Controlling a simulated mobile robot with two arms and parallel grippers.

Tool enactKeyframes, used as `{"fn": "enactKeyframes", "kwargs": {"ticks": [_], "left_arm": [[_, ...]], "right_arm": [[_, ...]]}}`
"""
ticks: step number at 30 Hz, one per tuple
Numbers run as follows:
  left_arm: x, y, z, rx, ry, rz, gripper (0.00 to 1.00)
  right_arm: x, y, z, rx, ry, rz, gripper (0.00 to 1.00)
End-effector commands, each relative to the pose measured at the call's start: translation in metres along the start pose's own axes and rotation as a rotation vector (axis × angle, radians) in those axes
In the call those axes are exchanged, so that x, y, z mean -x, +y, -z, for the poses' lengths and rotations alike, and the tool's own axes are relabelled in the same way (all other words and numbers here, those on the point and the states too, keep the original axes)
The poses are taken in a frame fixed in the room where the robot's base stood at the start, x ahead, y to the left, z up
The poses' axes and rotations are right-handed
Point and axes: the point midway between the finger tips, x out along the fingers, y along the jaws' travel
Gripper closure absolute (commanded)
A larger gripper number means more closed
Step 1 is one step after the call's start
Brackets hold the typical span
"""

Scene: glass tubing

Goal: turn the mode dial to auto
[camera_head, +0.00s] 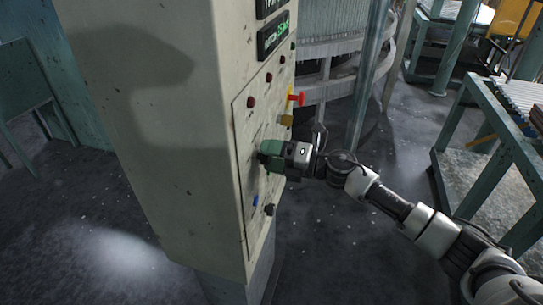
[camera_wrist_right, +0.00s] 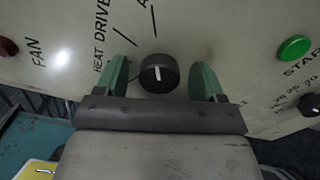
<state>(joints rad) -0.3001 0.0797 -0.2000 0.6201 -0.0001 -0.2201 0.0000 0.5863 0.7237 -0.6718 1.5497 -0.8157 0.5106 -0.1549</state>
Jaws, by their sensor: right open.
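The black mode dial (camera_wrist_right: 159,73) sits on the control panel in the right wrist view, with a short white mark on its face. Printed lines and partly cut-off lettering lie above it, including a word starting with A. My right gripper (camera_head: 268,156) is at the panel face in the head view, and its green fingers hide the dial there. In the right wrist view the open fingers stand on either side of the dial, with a visible gap on each side. My left gripper is not in view.
The panel (camera_head: 240,130) is on a tall beige cabinet (camera_head: 165,120). A red-and-yellow handle (camera_head: 294,98) sticks out above my gripper. A green START button (camera_wrist_right: 294,48) and a smaller black knob (camera_wrist_right: 311,105) are to the right of the dial. A metal-framed table (camera_head: 480,150) stands at right.

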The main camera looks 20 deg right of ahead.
Motion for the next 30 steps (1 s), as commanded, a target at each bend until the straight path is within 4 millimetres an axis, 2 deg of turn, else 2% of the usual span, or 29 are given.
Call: {"fn": "enactKeyframes", "kwargs": {"ticks": [5,12,18,23,30], "left_arm": [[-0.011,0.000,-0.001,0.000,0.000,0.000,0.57],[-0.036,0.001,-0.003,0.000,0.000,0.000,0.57],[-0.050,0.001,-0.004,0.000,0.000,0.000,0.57],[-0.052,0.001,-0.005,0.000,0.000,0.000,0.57],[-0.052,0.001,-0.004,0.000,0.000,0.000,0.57]], "right_arm": [[0.018,-0.004,0.001,0.001,-0.001,0.002,0.31],[0.067,-0.007,0.002,0.000,-0.001,0.004,0.31],[0.098,-0.005,0.001,-0.001,-0.001,0.003,0.31],[0.107,-0.002,0.000,-0.002,0.000,0.001,0.31],[0.108,0.000,-0.001,-0.001,-0.001,0.000,0.31]]}}
